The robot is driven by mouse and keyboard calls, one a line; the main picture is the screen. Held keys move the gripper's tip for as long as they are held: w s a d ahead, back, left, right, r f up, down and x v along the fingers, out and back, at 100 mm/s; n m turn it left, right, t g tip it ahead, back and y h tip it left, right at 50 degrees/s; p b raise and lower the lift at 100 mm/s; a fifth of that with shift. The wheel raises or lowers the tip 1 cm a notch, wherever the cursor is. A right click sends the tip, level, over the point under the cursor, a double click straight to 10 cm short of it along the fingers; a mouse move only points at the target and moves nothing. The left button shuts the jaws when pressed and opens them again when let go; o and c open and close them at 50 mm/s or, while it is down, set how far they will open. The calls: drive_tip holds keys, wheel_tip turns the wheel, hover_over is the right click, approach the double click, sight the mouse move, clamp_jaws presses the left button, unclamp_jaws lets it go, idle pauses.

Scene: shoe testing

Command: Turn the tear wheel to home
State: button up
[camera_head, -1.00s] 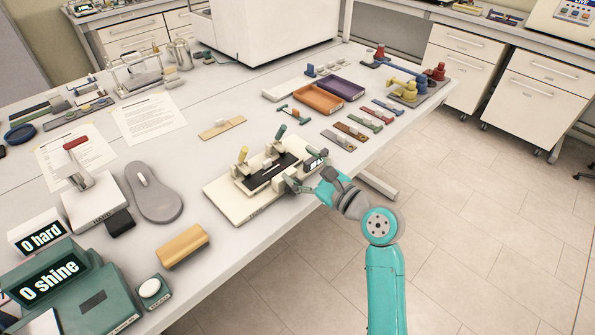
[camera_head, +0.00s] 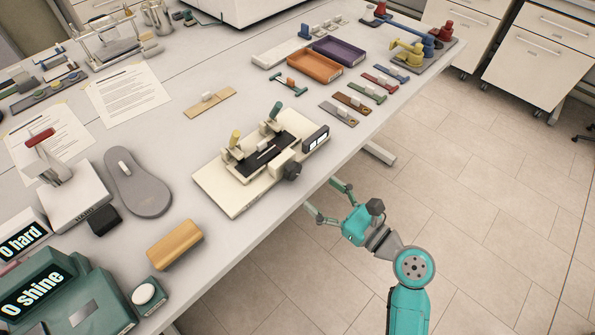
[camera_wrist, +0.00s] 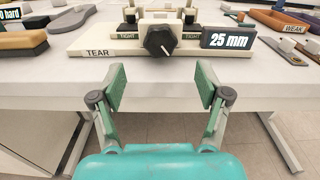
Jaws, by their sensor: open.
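The tear wheel is a black knob (camera_head: 292,171) on the front of the cream tear tester (camera_head: 226,190). In the wrist view the knob (camera_wrist: 160,41) faces me, with a pale mark pointing down and to the right. The tester's display (camera_wrist: 228,39) reads 25 mm. A dark strip lies between two clamps with a yellow lever (camera_head: 235,139) and a green lever (camera_head: 275,110). My gripper (camera_head: 326,203) is open and empty, off the table's front edge, apart from the knob. In the wrist view its fingers (camera_wrist: 161,88) are spread below and before the knob.
A tan block (camera_head: 175,244) and a green shine meter (camera_head: 70,300) stand left of the tester. Orange (camera_head: 314,69) and purple (camera_head: 341,51) trays and several coloured strips lie to its right. The floor before the table is clear.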

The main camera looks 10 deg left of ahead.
sight(296, 173)
drive_tip(key=x, duration=0.8)
drive_tip(key=c, duration=1.1)
